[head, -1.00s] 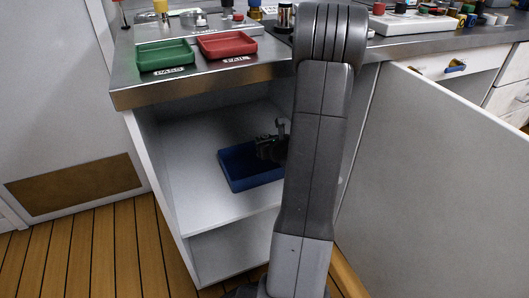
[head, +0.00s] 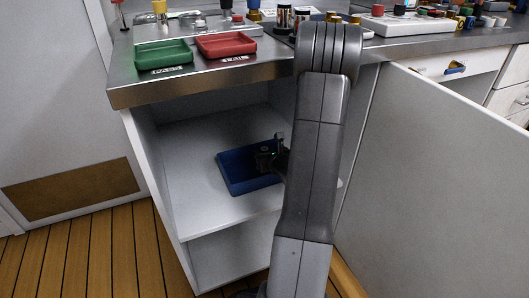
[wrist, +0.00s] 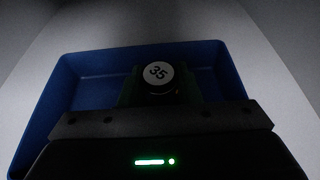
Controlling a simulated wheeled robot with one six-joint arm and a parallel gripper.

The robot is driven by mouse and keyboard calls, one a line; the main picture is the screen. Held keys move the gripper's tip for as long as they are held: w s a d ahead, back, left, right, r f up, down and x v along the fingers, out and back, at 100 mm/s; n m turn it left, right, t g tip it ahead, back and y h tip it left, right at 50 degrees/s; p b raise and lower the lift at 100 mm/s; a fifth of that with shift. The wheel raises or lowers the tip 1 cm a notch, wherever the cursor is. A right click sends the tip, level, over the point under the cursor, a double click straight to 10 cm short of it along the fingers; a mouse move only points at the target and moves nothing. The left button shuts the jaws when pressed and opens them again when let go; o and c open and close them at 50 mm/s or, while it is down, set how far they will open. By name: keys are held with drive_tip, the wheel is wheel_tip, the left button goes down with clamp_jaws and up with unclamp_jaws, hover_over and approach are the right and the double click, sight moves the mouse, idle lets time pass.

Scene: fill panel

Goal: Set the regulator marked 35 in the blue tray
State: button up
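The blue tray (head: 234,182) lies on the white shelf inside the open cabinet. It fills much of the wrist view, where its left wall (wrist: 50,110) and back wall show. The regulator (wrist: 158,77), dark with a round white label reading 35, appears upright between my gripper's fingers, over the tray's inside. My gripper (head: 267,156) is inside the cabinet at the tray, shut on the regulator. It is dim there, and I cannot tell whether the regulator's base touches the tray floor. My arm hides the tray's right end in the head view.
A steel counter (head: 200,79) overhangs the cabinet, with a green tray (head: 164,55) marked PASS and a red tray (head: 227,45) marked FAIL on it. The open cabinet door (head: 430,170) stands to the right. The shelf (head: 195,200) is bare left of and in front of the tray.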

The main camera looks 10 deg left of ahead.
drive_tip(key=o, duration=0.4)
drive_tip(key=shift+s+f, duration=0.1)
drive_tip(key=shift+f, duration=0.25)
drive_tip(key=shift+r, duration=0.6)
drive_tip(key=shift+p+v, duration=1.5)
drive_tip(key=shift+v, duration=4.5)
drive_tip(key=shift+r, duration=0.1)
